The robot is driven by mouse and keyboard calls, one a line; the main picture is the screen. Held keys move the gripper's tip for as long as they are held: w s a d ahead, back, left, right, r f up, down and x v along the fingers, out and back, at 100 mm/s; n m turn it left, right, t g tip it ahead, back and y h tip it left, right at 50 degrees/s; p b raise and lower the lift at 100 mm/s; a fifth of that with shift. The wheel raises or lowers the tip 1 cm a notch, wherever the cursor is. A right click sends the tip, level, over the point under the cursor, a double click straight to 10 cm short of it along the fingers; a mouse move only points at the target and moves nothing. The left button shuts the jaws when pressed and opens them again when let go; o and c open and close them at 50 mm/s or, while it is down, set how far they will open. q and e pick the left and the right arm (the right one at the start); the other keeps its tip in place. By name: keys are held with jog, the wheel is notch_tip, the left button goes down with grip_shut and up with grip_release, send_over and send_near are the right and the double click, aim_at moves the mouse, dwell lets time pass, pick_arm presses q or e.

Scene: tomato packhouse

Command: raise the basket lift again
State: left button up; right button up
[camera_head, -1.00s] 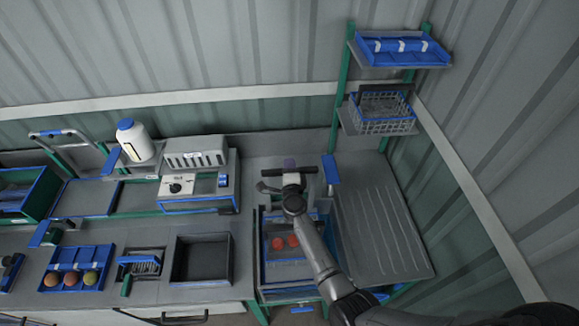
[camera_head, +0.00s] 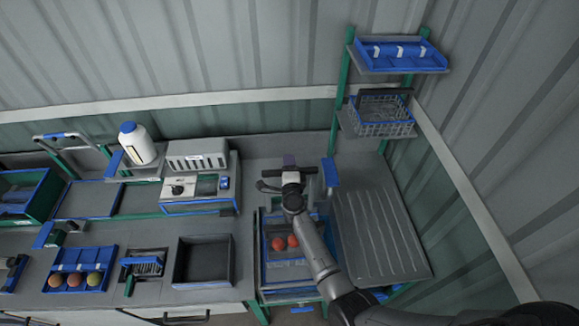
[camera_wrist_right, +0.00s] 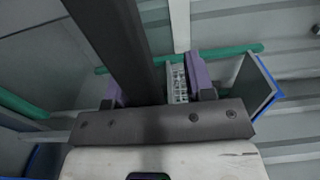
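A blue-rimmed tank (camera_head: 264,272) stands in the bench's right part, with a blue-edged basket inside. Two red tomatoes (camera_head: 286,242) lie in the basket. An upright blue piece (camera_head: 331,172), perhaps part of the lift, stands by the tank's back right corner. My right gripper (camera_head: 290,168) is over the back of the tank, left of that piece. In the right wrist view its purple fingers (camera_wrist_right: 160,86) are apart. A dark bar (camera_wrist_right: 120,45) crosses between them, with a gap to the right finger. My right arm hides part of the tank. My left gripper is not in view.
A ridged draining board (camera_head: 380,235) lies right of the tank. A shelf rack behind it holds a wire basket (camera_head: 384,128) and a blue tray (camera_head: 400,66). Left are an empty dark bin (camera_head: 232,262), a control box (camera_head: 176,190) and a blue tray of fruit (camera_head: 56,262).

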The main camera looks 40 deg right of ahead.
jog(key=shift+s+f, duration=0.1)
jog(key=shift+f, duration=0.05)
jog(key=shift+s+a+p, duration=0.3)
jog(key=shift+s+p, duration=0.05)
jog(key=shift+s, duration=0.05)
jog(key=p+v, duration=0.3)
jog(key=v, duration=0.9)
jog(key=shift+s+a, duration=0.2)
jog(key=shift+s, duration=0.1)
